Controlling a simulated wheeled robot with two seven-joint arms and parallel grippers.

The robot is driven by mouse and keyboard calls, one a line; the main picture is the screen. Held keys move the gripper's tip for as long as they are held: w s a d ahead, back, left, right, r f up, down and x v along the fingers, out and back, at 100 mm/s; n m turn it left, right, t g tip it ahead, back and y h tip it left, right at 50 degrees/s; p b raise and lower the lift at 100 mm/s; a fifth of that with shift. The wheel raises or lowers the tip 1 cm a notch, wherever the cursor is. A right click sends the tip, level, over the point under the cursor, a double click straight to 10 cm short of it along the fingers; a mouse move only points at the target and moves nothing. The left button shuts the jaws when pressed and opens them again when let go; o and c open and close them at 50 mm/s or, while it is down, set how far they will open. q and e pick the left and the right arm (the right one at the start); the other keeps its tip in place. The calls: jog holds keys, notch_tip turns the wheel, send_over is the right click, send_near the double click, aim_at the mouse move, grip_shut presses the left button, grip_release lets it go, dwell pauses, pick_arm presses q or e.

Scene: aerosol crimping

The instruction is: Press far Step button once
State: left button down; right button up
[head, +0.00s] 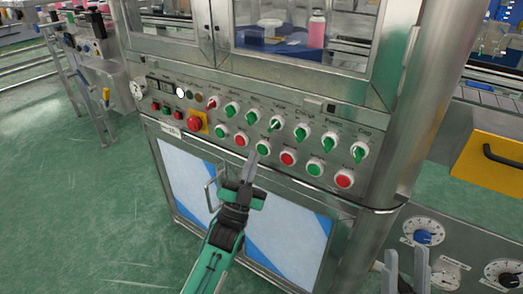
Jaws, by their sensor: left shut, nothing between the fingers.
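The grey control panel (270,175) on the machine front carries a row of green and red push buttons; their small labels are too blurred for me to tell which is Step. In the row are a green button (221,132), a red one (241,140), a green one (263,148), a red one (288,158), a green one (314,169) and a red one (344,179). My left gripper (253,160) is shut and empty, its tips just below the middle green button; contact cannot be told. My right gripper (406,264) is open and empty at the lower right.
Green rotary knobs (301,133) sit above the buttons. A red emergency stop (194,124) and small red buttons (165,111) are at the left. A cabinet handle (210,192) sticks out below the panel. A second panel with dials (423,237) is at the right.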

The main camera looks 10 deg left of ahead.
pick_arm(q)
jog(key=shift+w, duration=0.1)
dwell(0.7)
jog(key=shift+w+d, duration=0.15)
jog(key=shift+w, duration=0.15)
jog(key=shift+w+d, duration=0.15)
jog(key=shift+w, duration=0.2)
dwell(0.6)
jog(key=shift+s, duration=0.1)
jog(key=shift+s+a+p, duration=0.3)
jog(key=shift+s+p, duration=0.15)
jog(key=shift+s, duration=0.35)
jog(key=s, duration=0.1)
jog(key=s+a+p, duration=0.1)
jog(key=s, duration=0.1)
jog(key=s+p, duration=0.1)
jog(key=shift+s+a, duration=0.25)
jog(key=shift+a, duration=0.1)
